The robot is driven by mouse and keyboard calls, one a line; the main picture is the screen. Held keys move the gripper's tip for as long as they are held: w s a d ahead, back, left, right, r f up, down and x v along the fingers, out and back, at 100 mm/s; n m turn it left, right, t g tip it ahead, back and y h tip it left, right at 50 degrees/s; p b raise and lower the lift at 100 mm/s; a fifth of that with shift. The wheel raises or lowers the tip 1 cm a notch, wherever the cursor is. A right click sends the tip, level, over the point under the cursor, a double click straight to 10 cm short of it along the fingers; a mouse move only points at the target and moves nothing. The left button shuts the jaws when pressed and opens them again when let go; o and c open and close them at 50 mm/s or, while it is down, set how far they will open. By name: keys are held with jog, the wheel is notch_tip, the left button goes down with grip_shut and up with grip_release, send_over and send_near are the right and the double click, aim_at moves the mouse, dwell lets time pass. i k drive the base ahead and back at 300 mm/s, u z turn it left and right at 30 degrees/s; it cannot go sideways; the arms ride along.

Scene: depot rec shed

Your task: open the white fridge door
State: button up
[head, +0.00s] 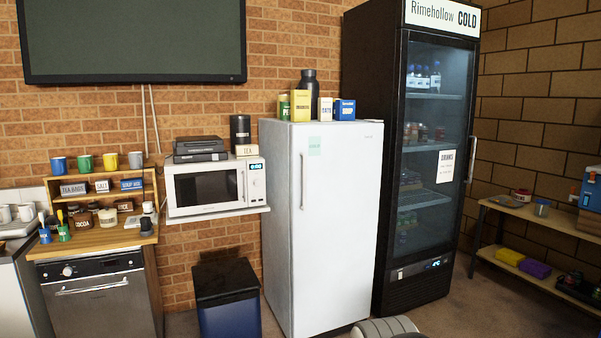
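The white fridge (335,235) stands upright in the middle of the head view, against the brick wall. Its door is shut, with a vertical handle (303,182) on the left side of the door and a pale green note (315,146) near the top. Boxes, tins and a dark bottle (309,92) stand on top of it. My gripper is not in view. A rounded grey shape, cut off by the bottom edge, hides a little of the floor at the fridge's lower right.
A black glass-door cooler (425,160) stands close on the fridge's right. A dark blue bin (227,300) stands on the floor to its left, below a microwave (213,187) on a wall shelf. A low shelf unit (545,222) is at the far right. Some floor shows between it and the cooler.

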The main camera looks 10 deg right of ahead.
aim_at(336, 168)
jog(key=z, duration=0.75)
jog(key=i, duration=2.75)
jog(key=u, duration=0.95)
jog(key=i, duration=0.35)
jog(key=z, duration=0.35)
jog(key=k, duration=0.35)
jog(key=u, duration=0.05)
